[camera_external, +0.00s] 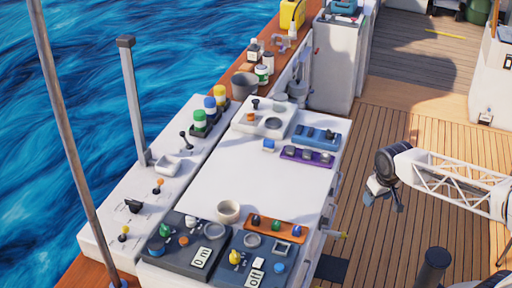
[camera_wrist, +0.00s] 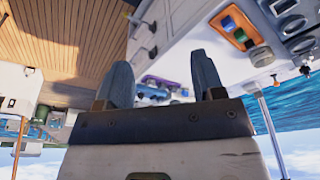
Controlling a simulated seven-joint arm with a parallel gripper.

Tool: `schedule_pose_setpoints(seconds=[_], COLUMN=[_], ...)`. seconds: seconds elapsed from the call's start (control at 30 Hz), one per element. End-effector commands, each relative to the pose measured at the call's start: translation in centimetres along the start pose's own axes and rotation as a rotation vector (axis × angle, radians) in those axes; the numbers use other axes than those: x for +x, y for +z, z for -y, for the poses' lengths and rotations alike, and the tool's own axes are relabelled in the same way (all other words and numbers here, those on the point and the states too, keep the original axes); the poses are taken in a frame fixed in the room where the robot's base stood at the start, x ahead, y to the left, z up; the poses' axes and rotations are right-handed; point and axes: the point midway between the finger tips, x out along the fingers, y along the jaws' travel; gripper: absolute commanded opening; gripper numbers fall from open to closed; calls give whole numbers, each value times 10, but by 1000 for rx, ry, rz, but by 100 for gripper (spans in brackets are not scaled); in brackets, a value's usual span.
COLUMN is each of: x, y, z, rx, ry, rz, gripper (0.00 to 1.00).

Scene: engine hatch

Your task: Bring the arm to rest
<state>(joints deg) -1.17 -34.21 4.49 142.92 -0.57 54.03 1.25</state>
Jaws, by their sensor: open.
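My gripper (camera_external: 388,197) hangs at the end of my white lattice arm, over the wooden deck to the right of the white console (camera_external: 250,185). It is clear of the console and touches nothing that I can see. In the wrist view my gripper (camera_wrist: 162,75) shows two dark blue-grey fingers spread apart, with nothing held between them. The wrist view is upside down, with sky at the bottom and deck planks (camera_wrist: 70,30) at upper left. The console's side and top edge show behind the fingers.
A white cabinet (camera_external: 336,60) stands behind. Open deck (camera_external: 400,130) surrounds my gripper.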

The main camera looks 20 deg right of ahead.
Motion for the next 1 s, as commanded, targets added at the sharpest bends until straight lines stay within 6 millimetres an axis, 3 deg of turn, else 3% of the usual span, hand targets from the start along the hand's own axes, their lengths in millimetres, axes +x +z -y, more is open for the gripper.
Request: schedule_pose_setpoints(seconds=[0.23, 1.0], x=[3, 3], y=[22, 22], z=[-9, -9], rx=[23, 23], ry=[7, 7], rz=[-9, -9], gripper=[62, 62])
